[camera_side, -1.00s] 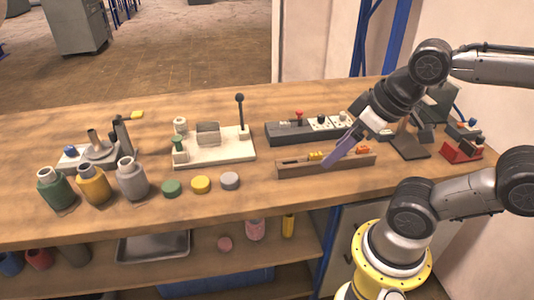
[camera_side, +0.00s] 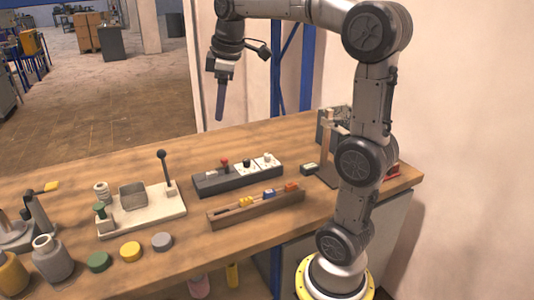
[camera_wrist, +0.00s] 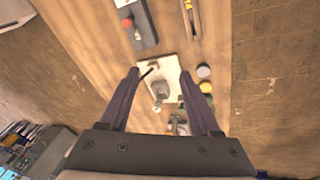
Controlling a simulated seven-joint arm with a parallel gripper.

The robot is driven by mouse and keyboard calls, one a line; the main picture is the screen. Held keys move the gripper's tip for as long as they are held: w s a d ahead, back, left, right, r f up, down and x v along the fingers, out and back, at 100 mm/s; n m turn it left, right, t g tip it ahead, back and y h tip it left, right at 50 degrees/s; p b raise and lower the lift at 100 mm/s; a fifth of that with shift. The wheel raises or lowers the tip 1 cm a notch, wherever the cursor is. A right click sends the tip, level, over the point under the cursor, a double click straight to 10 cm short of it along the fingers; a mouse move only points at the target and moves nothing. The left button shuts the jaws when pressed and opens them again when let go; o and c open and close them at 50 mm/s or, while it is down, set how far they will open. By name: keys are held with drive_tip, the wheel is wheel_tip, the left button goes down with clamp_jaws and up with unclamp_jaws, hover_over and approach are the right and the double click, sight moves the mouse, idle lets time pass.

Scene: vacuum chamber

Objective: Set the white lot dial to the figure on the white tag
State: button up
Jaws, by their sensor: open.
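A dark control box (camera_side: 211,184) on the bench bears a red knob (camera_side: 224,163) and two white plates. One plate has a black knob (camera_side: 246,163), the other a pale, whitish knob (camera_side: 267,157), perhaps the white lot dial. Its figures are too small to read. I cannot pick out a white tag in either view. My gripper (camera_side: 220,117) is raised in the air behind the box, fingers pointing down, touching nothing. In the wrist view my gripper's (camera_wrist: 159,73) two fingers are spread apart, with nothing held between them; the control box (camera_wrist: 143,35) is at the top.
A brown slotted rail (camera_side: 235,213) with yellow, blue and orange sliders lies in front of the box. A cream base (camera_side: 150,216) with an upright lever (camera_side: 166,170) stands to its left. Bottles and round lids (camera_side: 130,251) sit at the front left.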

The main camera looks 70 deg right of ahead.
drive_tip(key=w+d+f+m+g, duration=0.1)
drive_tip(key=d+f, duration=0.2)
drive_tip(key=d, duration=0.4)
drive_tip(key=w+d+f+m+g, duration=0.1)
drive_tip(key=d+f, duration=0.1)
drive_tip(key=d, duration=0.5)
drive_tip(key=m+y, duration=0.1)
drive_tip(key=m, duration=0.1)
hover_over(267, 154)
wheel_tip(267, 154, down, 8)
drive_tip(key=shift+g, duration=0.4)
wheel_tip(267, 154, down, 14)
drive_tip(key=shift+a, duration=0.1)
clamp_jaws()
